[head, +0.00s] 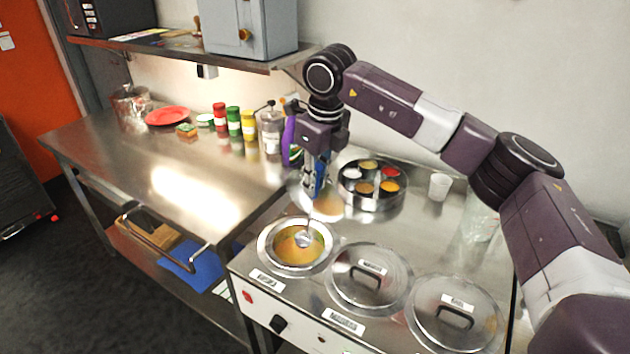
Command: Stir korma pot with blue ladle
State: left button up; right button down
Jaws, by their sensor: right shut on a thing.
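The open pot (263,247) is sunk in the left well of the steel counter unit and holds yellow-orange food. A small label sits in front of it, too small to read. My right gripper (314,184) points down above the back right of this pot and is shut on the blue handle of the ladle (304,240). The ladle's metal shaft runs down into the pot. Its bowl shows at the food near the pot's middle. I cannot tell how deep it sits. My left gripper is not in view.
Two lidded pots (369,280) (455,313) stand to the right of the open one. Behind are a round spice tray (371,202) and a white cup (440,187). Coloured jars (233,121) and a red plate (167,116) stand at the back. The left steel table (130,175) is mostly clear.

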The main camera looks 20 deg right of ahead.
jog(key=shift+r, duration=0.1)
jog(key=shift+r+p, duration=1.65)
jog(key=shift+r, duration=0.85)
jog(key=shift+f, duration=0.1)
